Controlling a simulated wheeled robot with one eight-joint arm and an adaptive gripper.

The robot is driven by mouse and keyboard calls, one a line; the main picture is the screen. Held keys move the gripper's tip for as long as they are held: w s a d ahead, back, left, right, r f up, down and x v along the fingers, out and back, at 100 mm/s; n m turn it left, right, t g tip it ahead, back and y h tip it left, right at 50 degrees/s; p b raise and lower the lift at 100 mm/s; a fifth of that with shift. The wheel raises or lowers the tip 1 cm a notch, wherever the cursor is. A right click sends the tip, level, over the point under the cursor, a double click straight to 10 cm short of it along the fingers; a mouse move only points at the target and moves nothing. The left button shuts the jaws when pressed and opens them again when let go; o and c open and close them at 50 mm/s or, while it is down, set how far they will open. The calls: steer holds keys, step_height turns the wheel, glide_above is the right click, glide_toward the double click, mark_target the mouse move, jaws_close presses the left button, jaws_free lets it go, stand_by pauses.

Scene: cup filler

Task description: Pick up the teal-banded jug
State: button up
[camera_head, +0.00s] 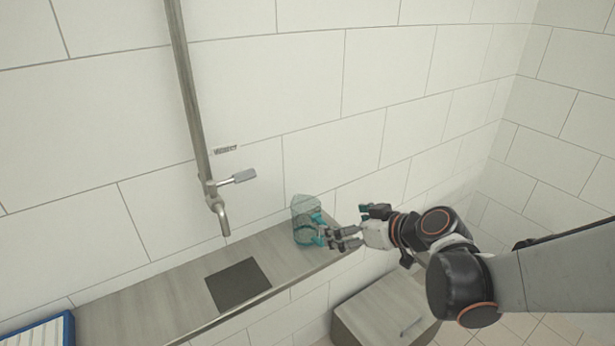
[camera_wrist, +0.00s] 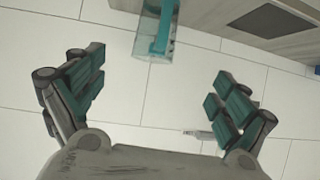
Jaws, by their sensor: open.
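The teal-banded jug (camera_head: 303,208) is a clear vessel with a teal band and handle, standing on the grey shelf (camera_head: 150,295) near its right end. My gripper (camera_head: 333,234) is just right of the jug in the head view, its fingers close to the handle side. In the wrist view my gripper (camera_wrist: 158,70) is open with its teal-padded fingers wide apart and nothing between them. The jug (camera_wrist: 153,44) shows at the top of that view, beyond the fingertips and roughly centred between them. Its far part is cut off by the frame.
A tap (camera_head: 222,212) on a wall pipe hangs left of the jug, above a dark square plate (camera_head: 238,284) in the shelf. A blue-rimmed container (camera_head: 68,328) is at the far left. A cabinet (camera_head: 380,310) stands below, on the right. The tiled wall is close behind.

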mark_target(309, 206)
steer(key=shift+n+t+y, duration=0.5)
steer(key=shift+n+y, duration=0.2)
steer(key=x, duration=0.6)
steer(key=w+r+x, duration=0.1)
steer(key=x, duration=0.3)
steer(key=shift+w+d, duration=0.1)
steer(key=shift+d, duration=0.15)
steer(key=shift+b+x, duration=0.8)
steer(key=shift+x, duration=2.35)
steer(key=shift+d, duration=0.15)
steer(key=c, duration=1.3)
